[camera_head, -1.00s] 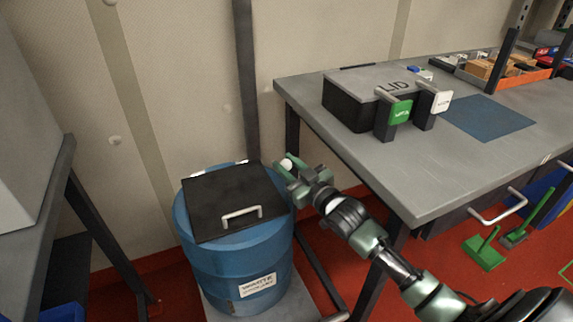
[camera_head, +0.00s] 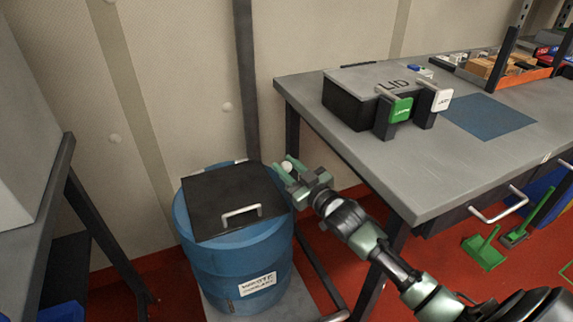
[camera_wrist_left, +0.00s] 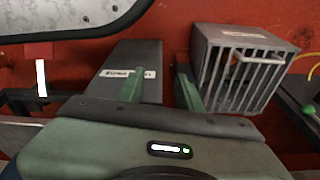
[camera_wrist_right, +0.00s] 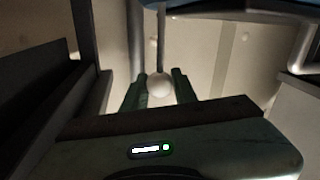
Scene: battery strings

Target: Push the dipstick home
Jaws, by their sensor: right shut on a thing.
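A blue waste drum (camera_head: 240,265) with a black square lid (camera_head: 225,200) stands left of the bench. The dipstick's round white knob (camera_head: 287,167) shows at the drum's back right edge, between the fingers of my right gripper (camera_head: 284,170). In the right wrist view, the knob (camera_wrist_right: 159,84) sits between both fingers (camera_wrist_right: 158,88), and the jaws are shut on it. A thin rod (camera_wrist_right: 161,40) shows beyond it; how deep the dipstick sits is hidden. My left gripper (camera_wrist_left: 160,90) is open and empty in its wrist view; it is outside the head view.
The grey bench (camera_head: 440,180) stands close on the right, with a lidded box (camera_head: 365,100) and a blue mat (camera_head: 488,117) on it. The wall is close behind the drum. In the left wrist view a grey caged box (camera_wrist_left: 238,68) lies past the fingers.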

